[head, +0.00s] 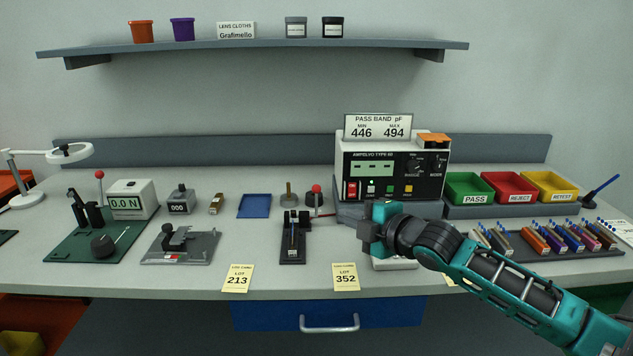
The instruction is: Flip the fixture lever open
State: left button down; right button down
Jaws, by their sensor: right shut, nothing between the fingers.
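A black test fixture (291,255) stands upright on the bench, left of the meter. A lever with a red ball knob (316,189) stands at its back right; I cannot tell for sure whether it is open or closed. My right gripper (364,231) is shut and empty. It shows to the right of the fixture and its lever, in front of the meter, apart from both in the picture. My left gripper is not in view.
The meter (393,168) with a pass band sign stands behind my right arm. Green, red and yellow bins (505,186) are at the right. A green-based force gauge rig (75,240) with another red knob is at the left. Lot cards (237,279) lie at the front edge.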

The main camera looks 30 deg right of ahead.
jog(key=w+d+f, duration=0.1)
jog(key=w+d, duration=0.1)
jog(key=w, duration=1.1)
jog(key=shift+w+f+b, duration=0.15)
jog(key=shift+f+b, duration=0.1)
jog(key=shift+b, duration=0.05)
jog(key=shift+d+r, duration=0.1)
jog(key=shift+d, duration=0.05)
